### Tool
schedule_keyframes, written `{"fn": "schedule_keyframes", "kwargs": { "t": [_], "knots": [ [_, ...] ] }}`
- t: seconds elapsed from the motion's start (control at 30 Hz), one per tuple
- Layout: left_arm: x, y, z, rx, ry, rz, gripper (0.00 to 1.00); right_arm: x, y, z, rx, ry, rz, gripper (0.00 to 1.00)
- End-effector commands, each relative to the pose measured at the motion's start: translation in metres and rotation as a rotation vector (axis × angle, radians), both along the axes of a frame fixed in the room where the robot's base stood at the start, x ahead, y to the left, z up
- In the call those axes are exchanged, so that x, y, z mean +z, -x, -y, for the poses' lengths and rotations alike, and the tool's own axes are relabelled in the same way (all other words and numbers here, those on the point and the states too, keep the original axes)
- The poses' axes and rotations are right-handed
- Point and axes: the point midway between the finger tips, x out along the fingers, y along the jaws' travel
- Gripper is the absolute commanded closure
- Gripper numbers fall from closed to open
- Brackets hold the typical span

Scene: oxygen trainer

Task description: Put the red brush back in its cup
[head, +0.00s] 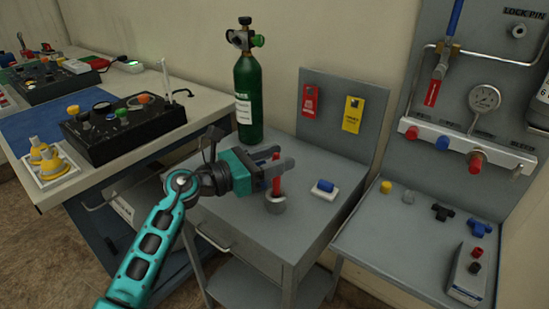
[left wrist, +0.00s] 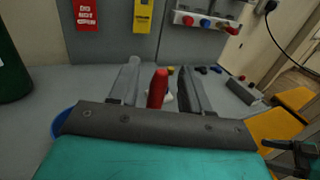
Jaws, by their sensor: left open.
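In the left wrist view the red handle (left wrist: 158,88) shows between the two spread fingers, with a gap to the right finger.
A blue-topped item on a white pad (head: 324,190) lies right of the cup. A green gas cylinder (head: 248,100) stands behind. Red and yellow tags (head: 353,114) hang on the back panel. A workbench (head: 60,190) is at left, a valve panel (head: 465,155) at right.

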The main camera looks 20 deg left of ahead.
Motion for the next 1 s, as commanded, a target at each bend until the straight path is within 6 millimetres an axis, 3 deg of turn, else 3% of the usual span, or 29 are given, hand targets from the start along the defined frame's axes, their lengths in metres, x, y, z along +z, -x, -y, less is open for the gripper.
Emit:
{"fn": "schedule_keyframes", "kwargs": {
  "t": [0.4, 0.6, 0.87, 1.0],
  "knots": [
    [-0.003, 0.062, -0.057, 0.002, -0.004, -0.003, 0.52, -0.009, 0.000, -0.002, -0.004, -0.007, -0.010, 0.21],
    [-0.001, 0.082, -0.076, 0.002, -0.003, -0.002, 0.52, -0.008, -0.001, -0.004, -0.001, -0.012, -0.005, 0.21],
    [0.000, 0.089, -0.079, 0.002, 0.025, -0.008, 0.52, -0.005, -0.003, -0.005, 0.001, -0.015, 0.001, 0.21],
    [-0.001, 0.094, -0.070, 0.026, 0.287, -0.105, 0.52, -0.005, -0.003, -0.006, 0.002, -0.014, 0.002, 0.21]
  ]
}}
